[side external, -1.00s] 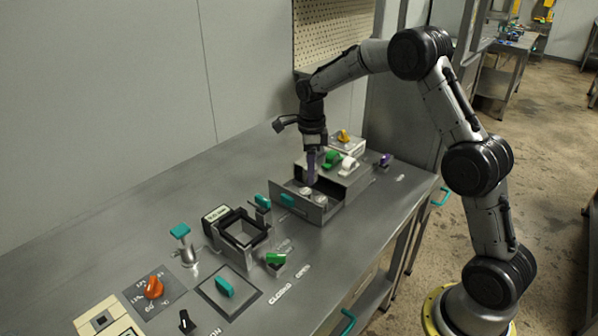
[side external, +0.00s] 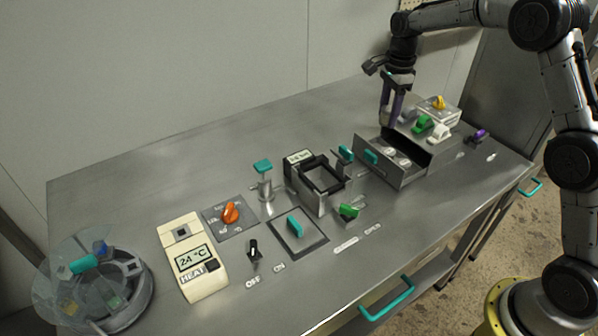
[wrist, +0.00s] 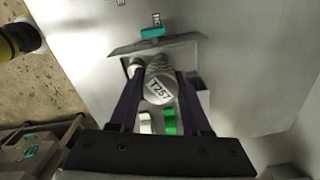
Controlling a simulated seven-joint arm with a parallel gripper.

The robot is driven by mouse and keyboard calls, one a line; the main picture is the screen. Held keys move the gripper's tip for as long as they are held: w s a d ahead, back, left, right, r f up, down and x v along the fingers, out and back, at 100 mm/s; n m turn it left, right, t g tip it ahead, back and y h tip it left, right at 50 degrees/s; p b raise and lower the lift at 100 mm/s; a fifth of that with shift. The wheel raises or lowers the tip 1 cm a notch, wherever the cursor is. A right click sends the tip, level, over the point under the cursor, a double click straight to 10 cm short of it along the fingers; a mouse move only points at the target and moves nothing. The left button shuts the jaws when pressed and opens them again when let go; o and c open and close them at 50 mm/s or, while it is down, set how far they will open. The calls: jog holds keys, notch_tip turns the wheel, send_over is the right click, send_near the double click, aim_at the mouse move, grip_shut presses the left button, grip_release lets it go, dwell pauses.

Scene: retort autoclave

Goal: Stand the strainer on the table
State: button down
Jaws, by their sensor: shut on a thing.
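I cannot single out a strainer by shape with certainty. My gripper (side external: 392,108) points down over the rear of the open drawer (side external: 398,177), its dark purple fingers apart. In the wrist view, the fingers stand on either side of a round grey piece marked "T257" (wrist: 159,88); my gripper (wrist: 158,78) is shut on it. Its underside is hidden. Two pale round pieces, one nearer (side external: 388,152) and one beside it (side external: 403,163), sit in the drawer.
A green handle (side external: 422,123), a white handle (side external: 440,132) and a yellow knob (side external: 439,102) stand close to the gripper. A square black frame (side external: 320,177), a teal-topped metal post (side external: 265,187) and a cream heater (side external: 193,262) stand left. The table's back left (side external: 190,165) is clear.

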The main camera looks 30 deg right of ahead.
jog(key=w+a+f+n, duration=0.1)
jog(key=w+f, duration=0.1)
jog(key=f, duration=0.1)
jog(key=w+a+f+n, duration=0.1)
jog(key=w+a+f, duration=0.1)
jog(key=f, duration=0.2)
jog(key=w+a+f+n, duration=0.1)
jog(key=w+a+f, duration=0.1)
jog(key=w+f, duration=0.1)
jog(key=shift+w+f, duration=0.1)
jog(key=shift+f, duration=2.7)
jog(key=shift+f, duration=0.1)
jog(key=shift+c, duration=1.8)
grip_release()
